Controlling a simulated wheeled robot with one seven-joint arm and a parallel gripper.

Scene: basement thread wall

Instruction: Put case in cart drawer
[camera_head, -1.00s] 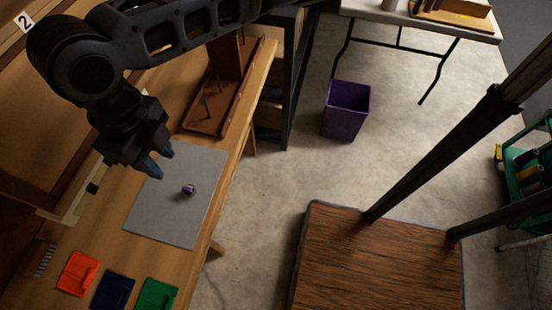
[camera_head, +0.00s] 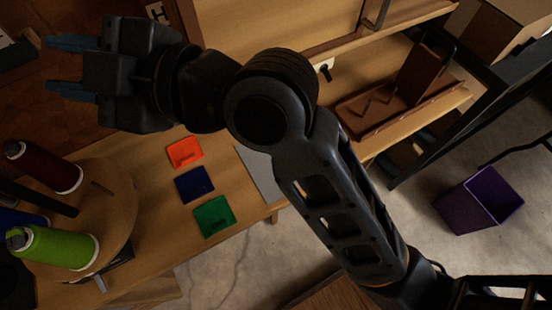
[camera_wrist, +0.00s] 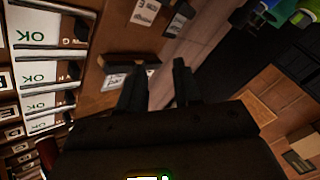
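My gripper (camera_head: 65,68) is at the upper left of the head view, raised over the left end of the bench. Its two fingers are apart with nothing seen between them. In the wrist view the two dark fingers (camera_wrist: 157,88) also stand apart and empty. I cannot pick out the case for certain. Orange (camera_head: 185,152), blue (camera_head: 194,184) and green (camera_head: 213,216) flat square pieces lie in a row on the bench. No cart drawer can be made out for certain in either current view.
A round wooden stand (camera_head: 118,215) holds dark red (camera_head: 45,167) and lime green (camera_head: 52,248) thread spools at lower left. A grey mat (camera_head: 262,170) is partly behind my arm. A brown tray (camera_head: 375,112) sits on the bench. A purple bin (camera_head: 480,205) stands on the floor.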

